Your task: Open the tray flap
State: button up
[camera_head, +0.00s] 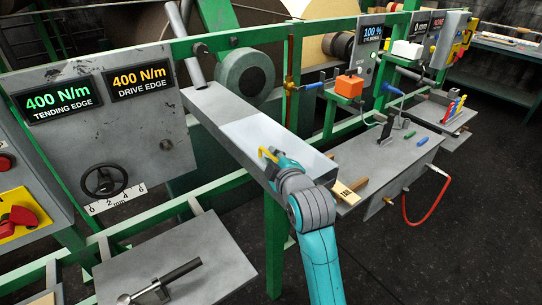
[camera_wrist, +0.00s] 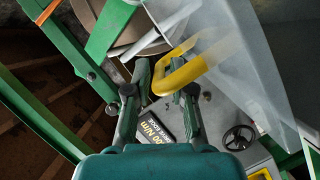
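A pale grey, partly see-through flap panel (camera_head: 262,134) lies on top of a long grey tray box (camera_head: 207,104). It also shows in the wrist view (camera_wrist: 232,62), at the upper right. A yellow bent handle (camera_wrist: 178,72) is fixed to the panel. In the head view, the handle (camera_head: 267,154) is partly hidden by my gripper (camera_head: 276,162). In the wrist view, my gripper (camera_wrist: 165,88) has its two fingers spread apart, with the bend of the yellow handle between or just above their tips. I see no firm closure on it; contact is unclear.
A control panel (camera_head: 112,142) with two 400 N/m displays and a black handwheel (camera_head: 104,180) stands left. Green frame rails (camera_head: 274,245) surround the tray box. A grey workbench (camera_head: 392,158) with small tools stands right, with a red hose (camera_head: 425,220). Dark floor lies in front.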

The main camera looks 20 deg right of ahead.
jog(key=shift+w+f, duration=0.15)
jog(key=shift+w, duration=0.55)
grip_shut()
